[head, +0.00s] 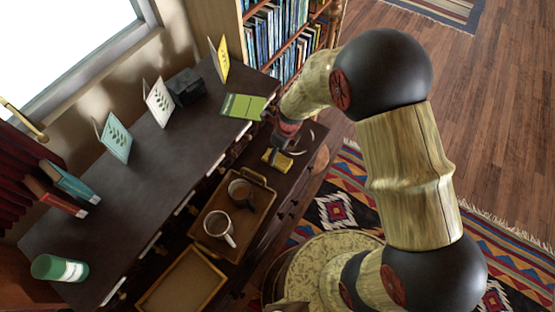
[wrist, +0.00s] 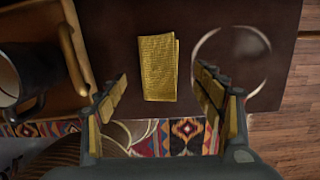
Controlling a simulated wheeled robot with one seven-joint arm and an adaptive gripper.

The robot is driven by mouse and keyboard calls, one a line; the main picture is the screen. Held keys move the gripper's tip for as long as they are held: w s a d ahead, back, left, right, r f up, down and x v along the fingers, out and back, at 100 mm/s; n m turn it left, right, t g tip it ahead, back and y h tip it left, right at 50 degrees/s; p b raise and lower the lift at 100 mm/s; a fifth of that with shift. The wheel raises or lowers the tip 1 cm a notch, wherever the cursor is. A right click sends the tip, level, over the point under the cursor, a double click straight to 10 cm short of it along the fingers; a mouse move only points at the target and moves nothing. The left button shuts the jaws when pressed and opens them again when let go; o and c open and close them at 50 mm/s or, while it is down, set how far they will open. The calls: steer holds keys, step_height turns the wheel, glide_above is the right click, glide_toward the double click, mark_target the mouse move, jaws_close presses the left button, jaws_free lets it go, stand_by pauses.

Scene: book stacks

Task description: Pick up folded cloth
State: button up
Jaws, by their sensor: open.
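The folded cloth is yellow and lies flat on a dark surface. In the wrist view the cloth (wrist: 158,68) sits near the top centre, just beyond and between my two fingertips. In the head view the cloth (head: 278,160) shows just below the end of my arm, partly covered by it. My gripper (wrist: 160,92) is open, with one finger on each side of the cloth's near end and a gap on both sides. It holds nothing. How high the fingers are above the surface I cannot tell.
A wooden tray (head: 262,181) with two mugs (head: 218,224) (head: 240,190) stands left of the cloth. A clear round object (wrist: 232,58) lies close on the right. A green booklet (head: 243,106), upright cards (head: 115,138) and a green-and-white cylinder (head: 60,268) are on the dark desk top.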

mark_target(278, 158)
steer(key=f+b, duration=0.1)
steer(key=f, duration=0.1)
steer(key=f+b, duration=0.1)
steer(key=f, duration=0.2)
steer(key=shift+w+a, duration=0.1)
steer(key=shift+a, duration=0.1)
steer(key=shift+c, duration=0.3)
steer(key=c, duration=0.7)
steer(key=shift+c, duration=0.4)
